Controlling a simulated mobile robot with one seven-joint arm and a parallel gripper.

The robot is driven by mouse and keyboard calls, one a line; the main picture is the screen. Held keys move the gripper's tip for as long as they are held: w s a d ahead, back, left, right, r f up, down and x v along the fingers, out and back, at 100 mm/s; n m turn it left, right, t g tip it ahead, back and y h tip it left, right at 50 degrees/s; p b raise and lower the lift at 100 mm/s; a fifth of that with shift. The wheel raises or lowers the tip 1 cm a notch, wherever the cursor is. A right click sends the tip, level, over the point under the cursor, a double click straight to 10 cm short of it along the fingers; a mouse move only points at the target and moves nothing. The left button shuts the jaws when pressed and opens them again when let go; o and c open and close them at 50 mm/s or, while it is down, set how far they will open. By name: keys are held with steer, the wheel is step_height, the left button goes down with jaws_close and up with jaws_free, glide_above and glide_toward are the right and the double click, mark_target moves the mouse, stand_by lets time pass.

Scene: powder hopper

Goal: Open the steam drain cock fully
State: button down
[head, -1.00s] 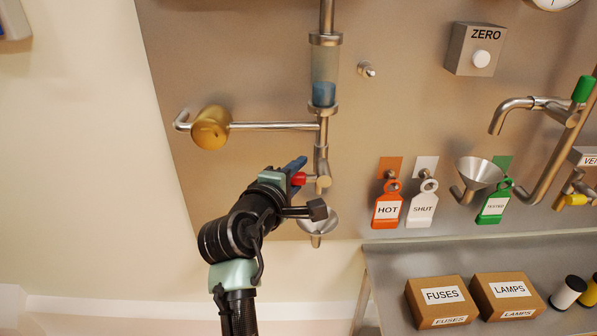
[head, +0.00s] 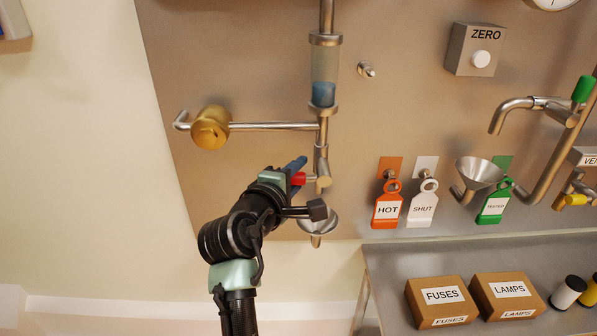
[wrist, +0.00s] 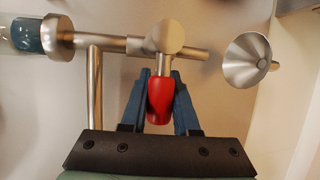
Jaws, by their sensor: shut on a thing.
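The drain cock (head: 322,181) sits low on the vertical pipe under a sight glass (head: 325,75). Its red handle (head: 299,179) points left, crosswise to the pipe. In the wrist view the red handle (wrist: 160,100) points down from the round cock body (wrist: 169,36), square to the pipe. My gripper (wrist: 160,88) is shut on the red handle, with one blue finger on each side. In the head view my gripper (head: 297,172) reaches the handle from the lower left and partly hides it. No flow shows below the cock.
A small funnel (head: 317,221) hangs below the cock, close to my gripper. A brass weight (head: 210,128) sits on an arm at upper left. HOT (head: 387,209) and SHUT (head: 423,209) tags hang to the right. Boxes stand on a shelf at lower right.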

step_height(320, 180, up, 2)
steer(key=m+y+p, duration=0.1)
steer(key=m+p, duration=0.1)
steer(key=p, duration=0.3)
steer(key=m+g+y+p, duration=0.1)
steer(key=m+p, duration=0.1)
steer(key=p, duration=0.3)
steer(key=shift+d+r+p, duration=0.1)
steer(key=shift+r+p, duration=0.05)
steer(key=shift+p, duration=0.15)
steer(key=shift+y, duration=0.4)
steer(key=c, duration=0.7)
jaws_free()
steer(key=shift+o, duration=0.2)
